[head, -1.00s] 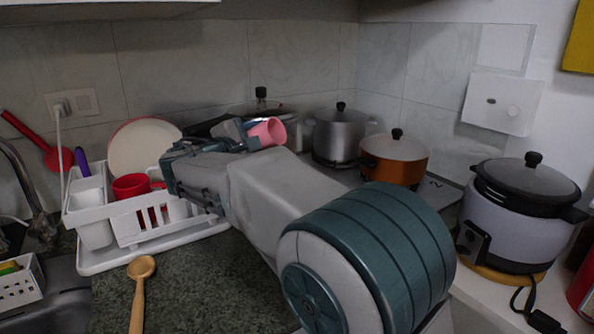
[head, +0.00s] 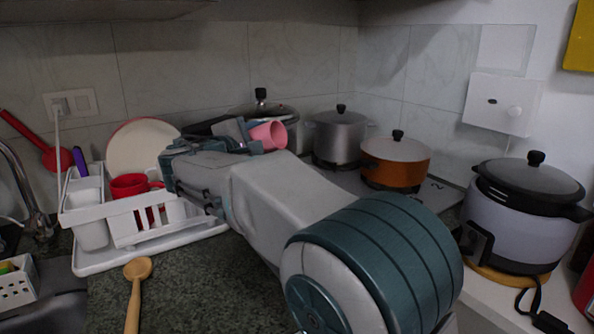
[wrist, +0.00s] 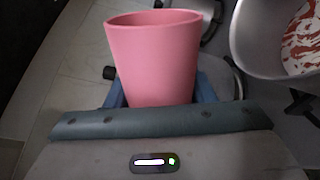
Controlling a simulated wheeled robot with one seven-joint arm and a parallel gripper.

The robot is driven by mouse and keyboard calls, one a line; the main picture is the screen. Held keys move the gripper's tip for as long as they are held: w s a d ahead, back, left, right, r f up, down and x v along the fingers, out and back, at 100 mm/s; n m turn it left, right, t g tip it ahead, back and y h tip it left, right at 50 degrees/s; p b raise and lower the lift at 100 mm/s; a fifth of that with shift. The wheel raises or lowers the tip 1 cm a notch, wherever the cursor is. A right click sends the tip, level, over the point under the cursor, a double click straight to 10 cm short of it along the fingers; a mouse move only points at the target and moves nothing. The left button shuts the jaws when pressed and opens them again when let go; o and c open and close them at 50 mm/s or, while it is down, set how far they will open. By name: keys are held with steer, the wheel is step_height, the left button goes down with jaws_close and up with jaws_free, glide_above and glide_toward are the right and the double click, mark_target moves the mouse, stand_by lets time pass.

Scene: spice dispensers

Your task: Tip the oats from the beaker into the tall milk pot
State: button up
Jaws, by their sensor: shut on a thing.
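The pink beaker (head: 268,135) is held by my gripper (head: 237,132) over the stove side of the counter. In the head view it is tilted, its mouth toward the right. The wrist view shows the beaker (wrist: 153,62) large between the blue fingers (wrist: 160,95), which are shut on it. The oats cannot be seen inside it. An open grey pot (wrist: 245,45) with red and white patches inside stands at the right of the wrist view, apart from the beaker. I cannot tell whether it is the tall milk pot, and I cannot place it in the head view.
A lidded silver pot (head: 337,140) and a lidded orange pot (head: 394,165) stand right of the beaker. Another lidded pot (head: 285,113) is behind it. A rice cooker (head: 515,230) stands far right. A white dish rack (head: 140,225) and wooden spoon (head: 134,290) are left.

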mark_target(277, 122)
steer(key=shift+f+m+b, duration=0.1)
steer(key=shift+m+b, duration=0.2)
steer(key=shift+b, duration=0.05)
steer(key=shift+s+d+r+m+b, duration=0.25)
steer(key=shift+d+m+b, duration=0.15)
steer(key=shift+b, duration=0.25)
steer(key=shift+s+d+r+m+b, duration=0.1)
steer(key=shift+d+r+m+b, duration=0.25)
steer(key=shift+b, duration=0.3)
steer(key=shift+s+d+r+m+y+b, duration=0.2)
steer(key=shift+r+m+b, duration=0.3)
steer(key=shift+m+b, duration=0.5)
steer(key=shift+s+d+r+m+y+b, duration=0.15)
steer(key=shift+r+m+b, duration=0.35)
steer(key=shift+m+b, duration=0.5)
stand_by(0.4)
steer(key=shift+s+d+r+m+b, duration=0.15)
steer(key=shift+d+r+m+b, duration=0.3)
steer(key=shift+m+b, duration=0.6)
steer(key=shift+s+d+r+m+b, duration=0.15)
steer(key=shift+d+r+m+b, duration=0.3)
steer(key=shift+m+b, duration=0.55)
stand_by(1.3)
steer(key=shift+a+r, duration=0.1)
